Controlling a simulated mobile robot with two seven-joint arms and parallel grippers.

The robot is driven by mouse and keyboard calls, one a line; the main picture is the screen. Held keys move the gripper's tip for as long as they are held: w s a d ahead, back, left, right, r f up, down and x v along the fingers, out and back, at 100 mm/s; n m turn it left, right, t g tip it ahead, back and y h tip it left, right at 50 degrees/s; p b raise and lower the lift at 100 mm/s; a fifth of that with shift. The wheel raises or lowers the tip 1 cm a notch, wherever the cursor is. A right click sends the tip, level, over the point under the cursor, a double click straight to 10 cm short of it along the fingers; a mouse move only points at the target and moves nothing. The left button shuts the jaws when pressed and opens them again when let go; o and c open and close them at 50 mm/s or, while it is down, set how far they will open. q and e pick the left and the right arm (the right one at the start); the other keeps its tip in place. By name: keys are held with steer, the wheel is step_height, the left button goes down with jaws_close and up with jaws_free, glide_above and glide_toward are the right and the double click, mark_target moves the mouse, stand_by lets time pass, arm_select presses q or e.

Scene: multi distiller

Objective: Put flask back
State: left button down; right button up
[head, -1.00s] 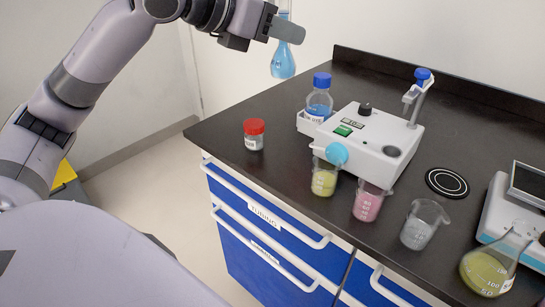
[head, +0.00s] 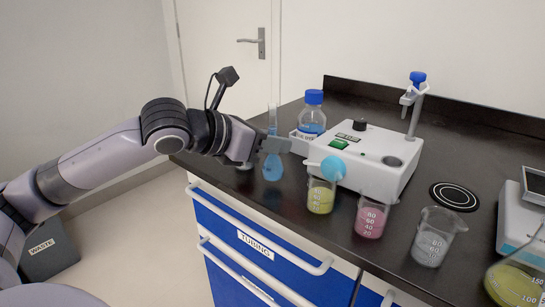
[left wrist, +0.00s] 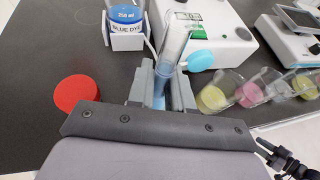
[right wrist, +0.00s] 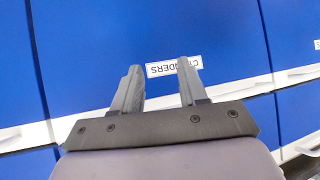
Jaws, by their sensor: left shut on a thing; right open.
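A clear long-necked flask (head: 273,168) with blue liquid is held upright by its neck in my left gripper (head: 278,145), close to the bench top near its left end. I cannot tell whether its base touches the bench. In the left wrist view the shut fingers (left wrist: 162,92) grip the flask's glass neck (left wrist: 174,48). My right gripper (right wrist: 158,88) is open and empty in front of blue drawers (right wrist: 230,35); it is out of the head view.
A blue-dye bottle (head: 312,118) stands in a holder beside the white device (head: 372,160). Beakers with yellow (head: 320,198), pink (head: 369,220) and clear (head: 430,240) contents line the front.

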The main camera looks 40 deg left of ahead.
arm_select(q)
steer(key=shift+f, duration=0.95)
steer(key=c, duration=1)
jaws_free()
steer(key=shift+c, duration=0.2)
arm_select(e)
steer(key=shift+w+a+r, duration=0.4)
steer(key=shift+a+r, duration=0.1)
